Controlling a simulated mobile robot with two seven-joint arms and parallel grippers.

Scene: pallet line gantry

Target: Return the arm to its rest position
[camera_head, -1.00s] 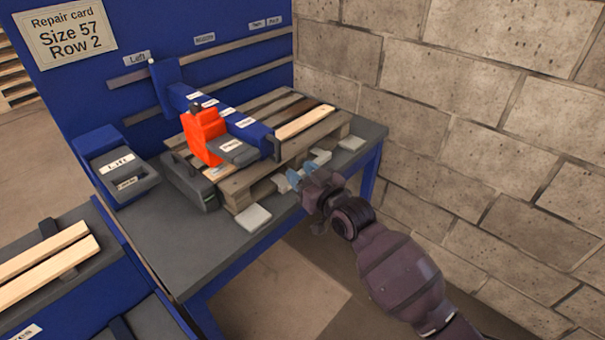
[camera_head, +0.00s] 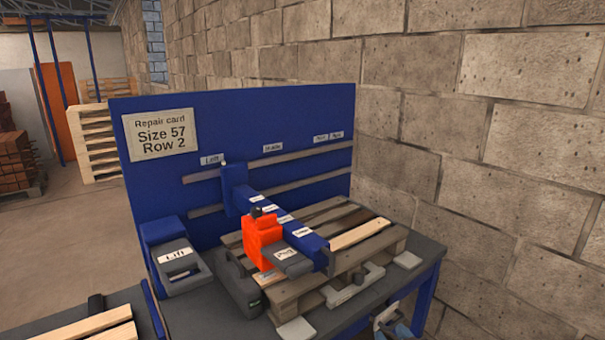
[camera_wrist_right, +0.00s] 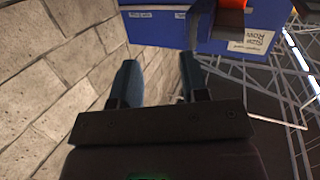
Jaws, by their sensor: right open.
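My right gripper (camera_head: 392,322) shows only in part at the bottom edge of the head view, beside the front right of the bench. In the right wrist view its two dark teal fingers (camera_wrist_right: 158,70) stand apart with nothing between them. My left gripper is in neither view.
The bench (camera_head: 428,256) carries a wooden pallet (camera_head: 289,290), a blue bar with an orange block (camera_head: 262,241), and a grey box labelled Lift (camera_head: 181,268). A blue panel (camera_head: 290,112) stands behind. A block wall (camera_head: 500,120) runs along the right, and also shows in the right wrist view (camera_wrist_right: 45,85).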

